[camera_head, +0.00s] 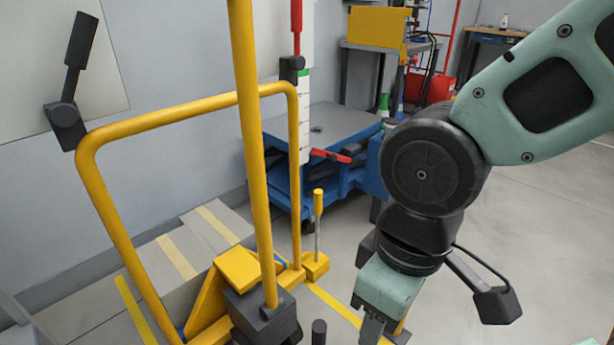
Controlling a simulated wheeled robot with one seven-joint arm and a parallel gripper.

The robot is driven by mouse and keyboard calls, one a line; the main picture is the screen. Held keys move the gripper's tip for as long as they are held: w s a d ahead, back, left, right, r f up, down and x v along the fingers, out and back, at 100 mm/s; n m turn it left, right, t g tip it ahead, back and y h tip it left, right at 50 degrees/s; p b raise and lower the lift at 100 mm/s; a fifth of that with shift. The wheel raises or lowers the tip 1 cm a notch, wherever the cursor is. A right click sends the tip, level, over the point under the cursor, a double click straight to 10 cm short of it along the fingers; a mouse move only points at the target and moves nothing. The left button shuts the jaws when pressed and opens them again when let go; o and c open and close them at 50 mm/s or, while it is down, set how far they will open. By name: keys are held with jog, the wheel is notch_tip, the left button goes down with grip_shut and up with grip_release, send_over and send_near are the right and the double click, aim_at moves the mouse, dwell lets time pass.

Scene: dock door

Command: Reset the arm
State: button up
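My arm comes in from the upper right and bends down at a dark round joint. My gripper (384,332) hangs at the lower middle right, below its teal body. It points down, and its fingertips run to the bottom edge of the view. How far apart the fingers are does not show, and I see no object clearly held. The gripper is just right of the yellow tubular frame (185,114) in the picture; I cannot tell whether they touch.
A yellow upright post (252,150) stands in front of me. Behind are a blue lift cart (330,125), a yellow box (376,27) on a bench and a red container (441,88). Levers, one black (80,40) and one red (296,18), stand at upper left. Open floor (545,215) lies right.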

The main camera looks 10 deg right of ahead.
notch_tip(320, 180, up, 36)
jog(key=p, duration=3.4)
jog(key=shift+p, duration=0.3)
